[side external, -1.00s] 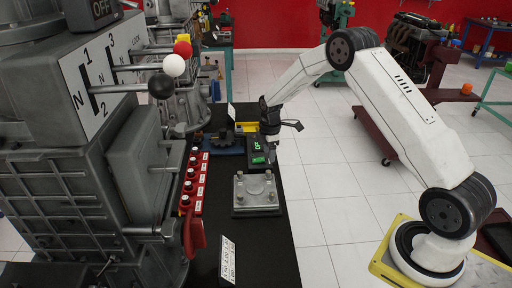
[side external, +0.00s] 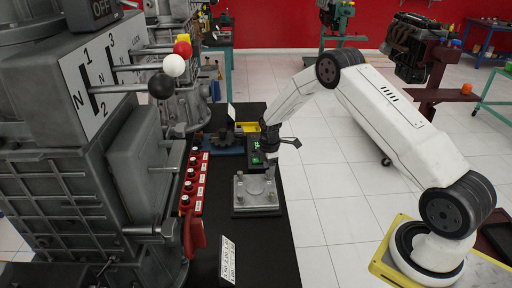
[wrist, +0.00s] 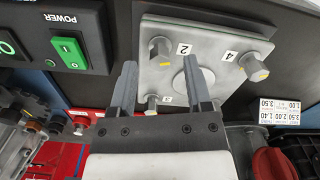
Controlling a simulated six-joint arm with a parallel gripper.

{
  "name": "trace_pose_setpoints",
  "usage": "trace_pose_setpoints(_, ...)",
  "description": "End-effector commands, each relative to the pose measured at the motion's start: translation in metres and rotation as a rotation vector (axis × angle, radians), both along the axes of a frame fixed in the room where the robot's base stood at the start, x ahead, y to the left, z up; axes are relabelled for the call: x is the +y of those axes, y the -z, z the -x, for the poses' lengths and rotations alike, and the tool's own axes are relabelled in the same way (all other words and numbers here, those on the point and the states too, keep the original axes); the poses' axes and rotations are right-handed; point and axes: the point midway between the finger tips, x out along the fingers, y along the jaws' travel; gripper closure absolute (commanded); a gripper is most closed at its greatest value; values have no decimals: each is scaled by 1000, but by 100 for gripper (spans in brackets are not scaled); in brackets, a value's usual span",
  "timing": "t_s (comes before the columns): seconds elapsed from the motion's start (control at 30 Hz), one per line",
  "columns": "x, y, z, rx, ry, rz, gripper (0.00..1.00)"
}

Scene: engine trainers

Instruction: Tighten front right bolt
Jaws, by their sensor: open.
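A grey metal plate (side external: 257,208) with bolts at its corners lies on the black bench top. In the wrist view the plate (wrist: 222,31) shows hex bolts with yellow marks: one beside label 2 (wrist: 160,52), one beside label 4 (wrist: 254,66), and a partly covered one by label 3 (wrist: 152,102). The fourth corner is hidden by my gripper. Which bolt is the front right one is not marked.
A black power box with a green switch (wrist: 68,52) stands beside the plate. A row of red blocks with black knobs (side external: 196,185) and a large grey machine (side external: 80,190) stand left. A white number card (side external: 228,258) lies on the bench top, which is clear in front.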

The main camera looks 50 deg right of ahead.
Motion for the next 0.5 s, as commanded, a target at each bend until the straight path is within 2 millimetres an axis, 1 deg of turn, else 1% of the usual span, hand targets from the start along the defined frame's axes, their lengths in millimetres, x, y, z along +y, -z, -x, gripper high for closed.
trace_pose_setpoints(0.17,0,10,0,0,0,0,37)
trace_pose_setpoints(0.47,0,12,0,-1,0,0,37)
trace_pose_setpoints(0.5,0,12,0,-1,0,0,43)
